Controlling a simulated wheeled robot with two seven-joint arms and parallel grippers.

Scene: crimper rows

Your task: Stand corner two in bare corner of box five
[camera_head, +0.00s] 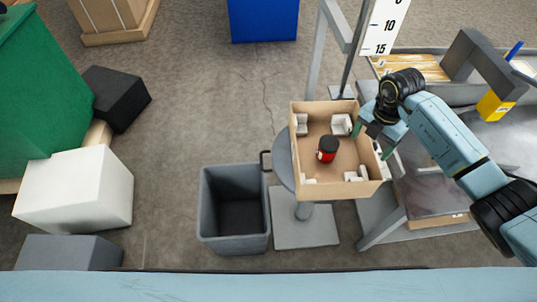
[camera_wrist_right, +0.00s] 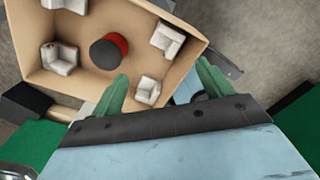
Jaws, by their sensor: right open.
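The open tan cardboard box (camera_head: 338,193) stands on a round grey stand. A white corner piece shows at each of its four corners: back left (camera_head: 302,124), back right (camera_head: 341,124), front left (camera_head: 309,180) and front right (camera_head: 355,175). No number is readable on them or the box. My right gripper (camera_head: 373,140) is at the box's right wall, open. In the right wrist view, one white corner piece (camera_wrist_right: 148,91) shows between its green fingers, close to the left one; I cannot tell whether they touch. My left gripper is not in view.
A red can with a black top (camera_head: 327,149) stands mid-box. A grey bin (camera_head: 234,205) is left of the stand. A metal bench (camera_head: 435,185) with a yellow item (camera_head: 494,107) is at right. White (camera_head: 75,190) and black (camera_head: 115,98) blocks lie left; floor between is free.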

